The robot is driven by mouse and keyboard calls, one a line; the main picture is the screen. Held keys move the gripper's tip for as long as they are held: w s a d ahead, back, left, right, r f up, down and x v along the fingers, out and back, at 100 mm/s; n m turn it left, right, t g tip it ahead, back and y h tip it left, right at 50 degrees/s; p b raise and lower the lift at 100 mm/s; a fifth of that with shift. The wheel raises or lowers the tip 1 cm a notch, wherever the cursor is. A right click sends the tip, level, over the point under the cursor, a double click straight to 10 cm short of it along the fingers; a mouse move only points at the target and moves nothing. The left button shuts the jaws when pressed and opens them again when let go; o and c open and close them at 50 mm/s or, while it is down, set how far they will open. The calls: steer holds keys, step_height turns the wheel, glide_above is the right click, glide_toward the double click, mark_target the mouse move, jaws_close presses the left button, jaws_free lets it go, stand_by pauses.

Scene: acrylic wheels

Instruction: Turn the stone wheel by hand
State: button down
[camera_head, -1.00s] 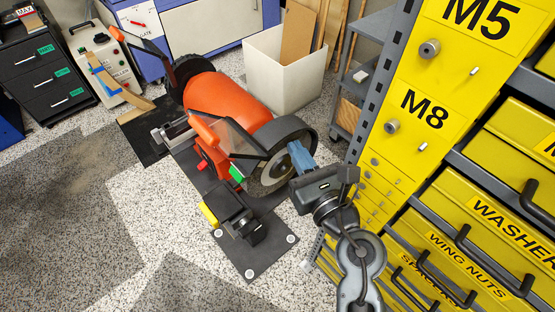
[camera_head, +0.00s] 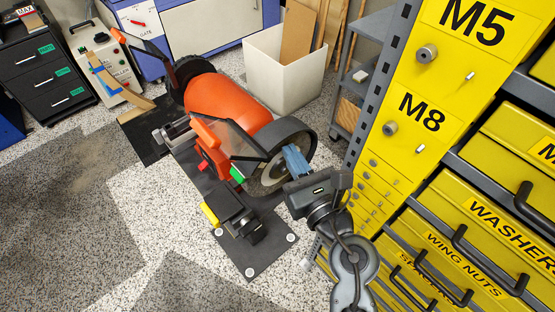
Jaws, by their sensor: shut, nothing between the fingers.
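The stone wheel (camera_head: 268,176) is a pale disc with a dark rim under a black guard, on the right end of an orange bench grinder (camera_head: 222,97). My gripper (camera_head: 291,158) reaches in from the lower right, with its blue fingers together and nothing held. The fingers overlap the wheel's right part in the picture. I cannot tell if they touch it. They hide part of the wheel's face.
Yellow drawers (camera_head: 437,243) and a grey shelf post (camera_head: 379,95) stand close to the right of my arm. A white bin (camera_head: 281,78) stands behind the grinder. A black tool rest (camera_head: 236,213) sits in front.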

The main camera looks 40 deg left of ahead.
steer(key=shift+s, duration=0.35)
steer(key=shift+s+a, duration=0.1)
steer(key=shift+s, duration=0.2)
stand_by(0.4)
steer(key=shift+s+d+p, duration=0.2)
steer(key=shift+d+p, duration=0.15)
steer(key=shift+d, duration=2.2)
